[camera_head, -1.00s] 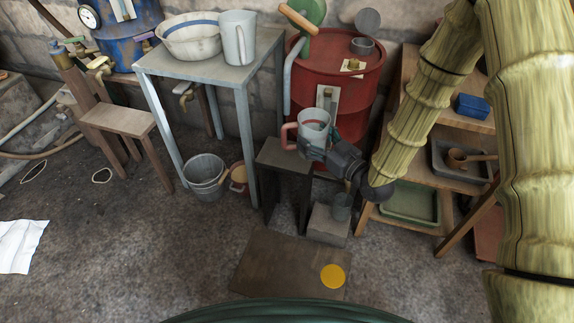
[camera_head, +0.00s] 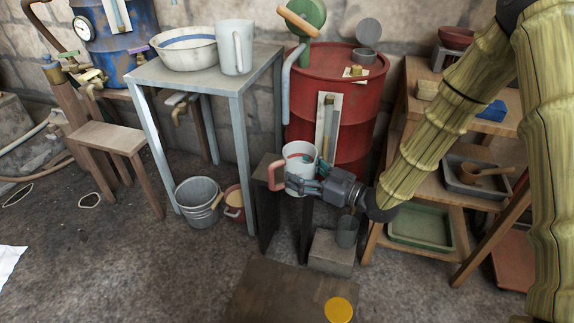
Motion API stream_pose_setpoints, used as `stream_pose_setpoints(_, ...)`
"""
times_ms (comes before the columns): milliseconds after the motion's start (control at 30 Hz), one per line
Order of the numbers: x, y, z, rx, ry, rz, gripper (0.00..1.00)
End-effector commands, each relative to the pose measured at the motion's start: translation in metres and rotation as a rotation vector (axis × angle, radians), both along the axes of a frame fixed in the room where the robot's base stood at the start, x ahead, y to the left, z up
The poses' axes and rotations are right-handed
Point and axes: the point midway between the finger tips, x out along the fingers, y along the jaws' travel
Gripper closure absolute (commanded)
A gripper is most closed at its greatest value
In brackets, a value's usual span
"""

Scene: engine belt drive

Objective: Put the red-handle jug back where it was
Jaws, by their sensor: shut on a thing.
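The red-handle jug (camera_head: 300,153) is white with a reddish handle on its left side, and it stands roughly upright. My gripper (camera_head: 292,184) reaches in from the right and is shut on the lower part of the jug. The jug is in front of the red drum and overlaps the right part of a small dark stool (camera_head: 262,172) in the picture. The jug and gripper hide much of the stool top. I cannot tell whether the jug's base touches the stool.
A metal table (camera_head: 190,78) at left bears a basin (camera_head: 186,50) and a plain white jug (camera_head: 235,48). A red drum (camera_head: 345,95) stands behind. A grey block with a cup (camera_head: 346,231) is right of the stool. Wooden shelves (camera_head: 425,185) stand at right.

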Motion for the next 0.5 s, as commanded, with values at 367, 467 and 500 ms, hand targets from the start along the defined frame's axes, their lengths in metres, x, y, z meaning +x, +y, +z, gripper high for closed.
stream_pose_setpoints(367, 0.075, 0.022, -0.011, 0.000, -0.004, -0.001, 0.84)
stream_pose_setpoints(467, 0.093, 0.028, -0.012, 0.000, -0.004, -0.001, 0.84)
stream_pose_setpoints(500, 0.099, 0.030, -0.012, 0.000, -0.004, -0.001, 0.84)
